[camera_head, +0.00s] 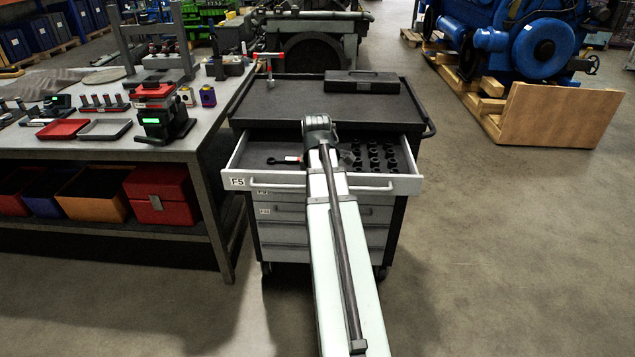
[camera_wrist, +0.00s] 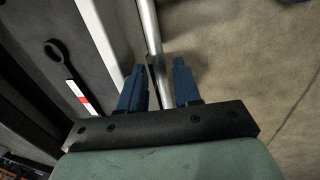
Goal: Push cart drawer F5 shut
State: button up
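Cart drawer F5 (camera_head: 237,182), a light grey drawer with dark lining, stands pulled out at the top of the tool cart (camera_head: 285,105). Its silver handle bar (camera_head: 270,186) runs along the front, partly covered by my arm. In the wrist view, my gripper (camera_wrist: 158,70) has its two blue fingers apart. The handle bar (camera_wrist: 149,30) passes between them, with the pale drawer front (camera_wrist: 98,30) to the left. I see a gap between the right finger and the bar; I cannot tell whether the left finger touches it. My gripper is hidden in the head view.
The drawer holds a dark wrench (camera_head: 285,160) with a red-and-white tag and several black sockets (camera_head: 374,156). A black case (camera_head: 361,82) lies on the cart top. Closed drawers (camera_head: 280,233) are below.

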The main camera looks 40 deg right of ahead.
grip_shut()
dwell(0.4)
jog(key=w+d, duration=1.9)
jog(key=shift+w+d, duration=0.1)
jog(key=shift+d, duration=0.05)
jog(key=shift+o, duration=1.1)
grip_release()
jog(key=shift+r, duration=0.1)
notch_tip(320, 180, up, 13)
jog(key=s+a, duration=0.2)
jog(key=shift+r, duration=0.2)
